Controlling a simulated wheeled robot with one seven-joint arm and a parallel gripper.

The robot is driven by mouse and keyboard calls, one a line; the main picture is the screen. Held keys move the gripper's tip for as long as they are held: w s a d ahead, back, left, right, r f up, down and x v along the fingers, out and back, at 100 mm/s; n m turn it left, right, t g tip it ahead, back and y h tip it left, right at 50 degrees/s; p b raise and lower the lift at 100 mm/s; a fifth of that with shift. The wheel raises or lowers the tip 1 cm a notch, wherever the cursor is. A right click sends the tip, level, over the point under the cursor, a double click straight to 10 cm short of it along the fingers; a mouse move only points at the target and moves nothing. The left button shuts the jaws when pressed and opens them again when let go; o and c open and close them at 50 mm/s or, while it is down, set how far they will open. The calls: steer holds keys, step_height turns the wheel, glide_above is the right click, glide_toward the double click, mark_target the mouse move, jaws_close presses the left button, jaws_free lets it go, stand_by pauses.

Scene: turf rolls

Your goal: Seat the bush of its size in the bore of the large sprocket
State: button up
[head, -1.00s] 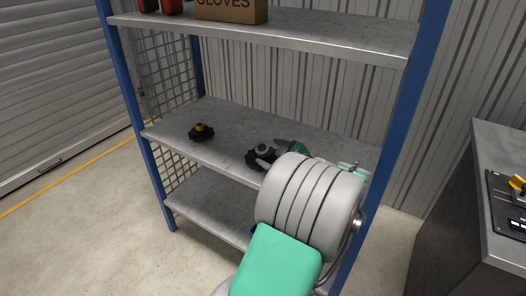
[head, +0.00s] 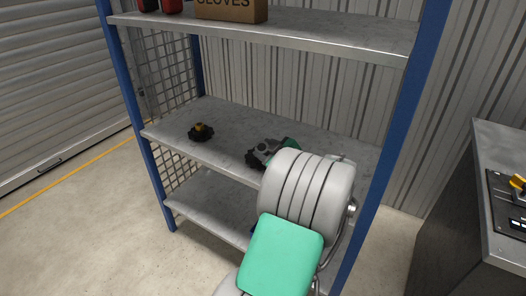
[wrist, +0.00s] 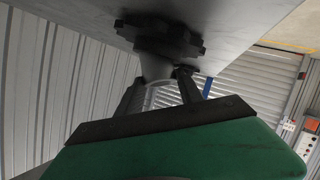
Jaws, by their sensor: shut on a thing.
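The large dark sprocket (head: 251,160) lies on the middle shelf, partly hidden by my gripper. It also shows at the top of the wrist view (wrist: 160,40), dark and toothed. A grey bush (wrist: 155,68) is between my fingers, against the sprocket's middle. In the head view the bush (head: 265,146) shows over the sprocket's centre. I cannot tell how deep it sits in the bore. My gripper (head: 267,151) is shut on the bush; its dark fingers show on both sides in the wrist view (wrist: 160,84).
A smaller dark sprocket (head: 201,134) with a brass-yellow centre lies to the left on the same middle shelf (head: 225,118). Blue posts frame the shelf. The upper shelf holds a gloves box (head: 231,10) and red items. A grey bench (head: 500,150) stands at right.

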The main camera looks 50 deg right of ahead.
jaws_close()
steer(key=shift+r, duration=0.15)
